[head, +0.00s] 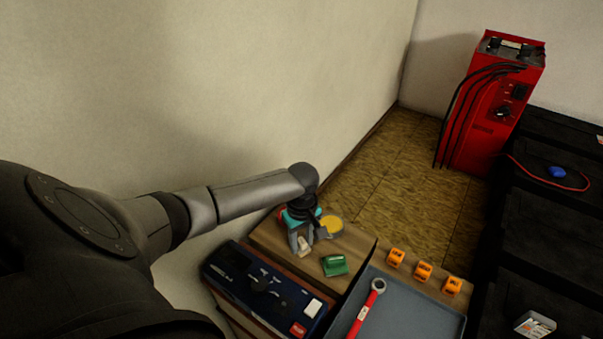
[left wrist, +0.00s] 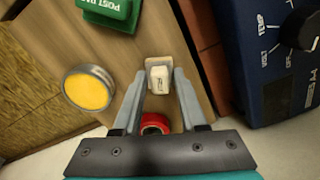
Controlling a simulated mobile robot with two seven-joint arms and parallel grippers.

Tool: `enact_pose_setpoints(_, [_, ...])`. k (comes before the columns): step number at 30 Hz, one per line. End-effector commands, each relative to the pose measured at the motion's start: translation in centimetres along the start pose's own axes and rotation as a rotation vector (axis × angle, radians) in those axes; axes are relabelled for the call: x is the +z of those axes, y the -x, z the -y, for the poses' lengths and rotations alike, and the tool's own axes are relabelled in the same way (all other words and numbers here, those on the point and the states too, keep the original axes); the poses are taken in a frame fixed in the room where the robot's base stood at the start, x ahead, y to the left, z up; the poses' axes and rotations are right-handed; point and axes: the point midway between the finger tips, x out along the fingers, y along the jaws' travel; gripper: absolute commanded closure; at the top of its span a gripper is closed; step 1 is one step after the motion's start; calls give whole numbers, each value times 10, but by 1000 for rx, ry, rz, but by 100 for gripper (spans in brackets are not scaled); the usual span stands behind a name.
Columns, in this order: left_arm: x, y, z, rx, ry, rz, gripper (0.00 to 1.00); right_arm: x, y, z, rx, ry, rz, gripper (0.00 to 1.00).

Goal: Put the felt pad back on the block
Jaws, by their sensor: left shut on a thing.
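My left gripper (head: 303,243) is low over the wooden bench top. In the left wrist view its fingers (left wrist: 160,80) are closed around a small white piece with dark marking (left wrist: 161,83). A beige, flat-looking part (left wrist: 158,63) shows at the far side of that piece; I cannot tell whether the two are one thing, or which is the felt pad. The white piece also shows below the gripper in the head view (head: 304,247). A green block with white lettering (head: 335,265) stands apart, to the right of the gripper. My right gripper is not in view.
A round tin with a yellow top (head: 331,224) is close beside the gripper. A red ring-like thing (left wrist: 155,123) lies between the fingers' bases in the wrist view. A dark blue meter (head: 262,286), a grey tray (head: 408,317) with a red-handled wrench (head: 366,309), and orange pieces (head: 423,271) surround it.

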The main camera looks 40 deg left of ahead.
Motion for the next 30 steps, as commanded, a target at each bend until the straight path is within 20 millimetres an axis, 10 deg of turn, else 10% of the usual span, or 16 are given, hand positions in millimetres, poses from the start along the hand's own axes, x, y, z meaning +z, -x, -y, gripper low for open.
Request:
enact_pose_setpoints(3, [0, -3, 0, 0, 1, 1, 100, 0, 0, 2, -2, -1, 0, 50])
enact_pose_setpoints(4, [0, -4, 0, 0, 1, 0, 58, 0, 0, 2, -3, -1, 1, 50])
enact_pose_setpoints(12, [0, -4, 0, 0, 1, 0, 29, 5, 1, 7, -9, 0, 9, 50])
enact_pose_setpoints(22, [0, 1, 0, 1, -1, -1, 29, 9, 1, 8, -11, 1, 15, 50])
enact_pose_setpoints(30, [0, 55, 0, 3, -1, 1, 29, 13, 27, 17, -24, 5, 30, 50])
